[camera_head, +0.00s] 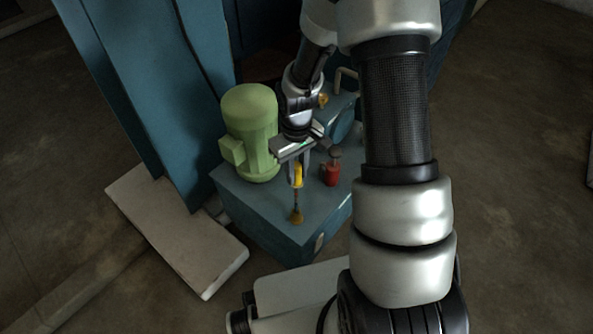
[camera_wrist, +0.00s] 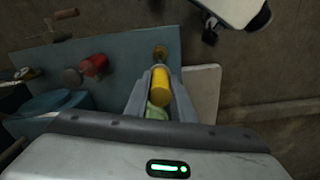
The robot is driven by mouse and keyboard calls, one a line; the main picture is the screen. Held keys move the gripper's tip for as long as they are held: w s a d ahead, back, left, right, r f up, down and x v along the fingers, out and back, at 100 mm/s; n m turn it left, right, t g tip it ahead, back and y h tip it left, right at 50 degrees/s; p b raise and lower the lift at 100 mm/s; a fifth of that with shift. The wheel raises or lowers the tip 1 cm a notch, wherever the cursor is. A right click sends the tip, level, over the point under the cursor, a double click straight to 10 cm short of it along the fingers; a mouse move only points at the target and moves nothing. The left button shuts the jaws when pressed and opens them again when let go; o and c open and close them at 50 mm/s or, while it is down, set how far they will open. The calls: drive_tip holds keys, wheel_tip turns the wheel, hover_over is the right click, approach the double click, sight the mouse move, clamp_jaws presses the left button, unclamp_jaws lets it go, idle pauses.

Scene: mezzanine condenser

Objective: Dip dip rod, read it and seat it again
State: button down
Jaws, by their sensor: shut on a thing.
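The dip rod's yellow handle (camera_head: 298,175) is between the fingers of my gripper (camera_head: 297,172), which is shut on it. The handle also shows in the wrist view (camera_wrist: 161,88), between the two grey fingers (camera_wrist: 162,92). In the head view a thin dark rod (camera_head: 296,203) runs down from the handle to a brass-coloured fitting (camera_head: 296,217) on the tank top. The fitting also shows in the wrist view (camera_wrist: 160,52). The rod looks upright and its lower end is at or in the fitting. Any marks on it are too small to read.
A green motor (camera_head: 250,130) stands on the blue tank (camera_head: 262,205), left of my gripper. A red part with a dark knob (camera_head: 332,173) stands close on the right. A blue column (camera_head: 150,90) rises at the left, above a pale slab (camera_head: 175,235).

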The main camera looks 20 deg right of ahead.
drive_tip(key=shift+f+b, duration=1.8)
drive_tip(key=shift+f, duration=5.7)
drive_tip(key=c, duration=1.4)
unclamp_jaws()
drive_tip(key=shift+c, duration=0.2)
wheel_tip(320, 180, up, 17)
drive_tip(key=p, duration=0.5)
hover_over(297, 183)
drive_tip(key=w, duration=0.1)
drive_tip(key=shift+w+d+r, duration=0.15)
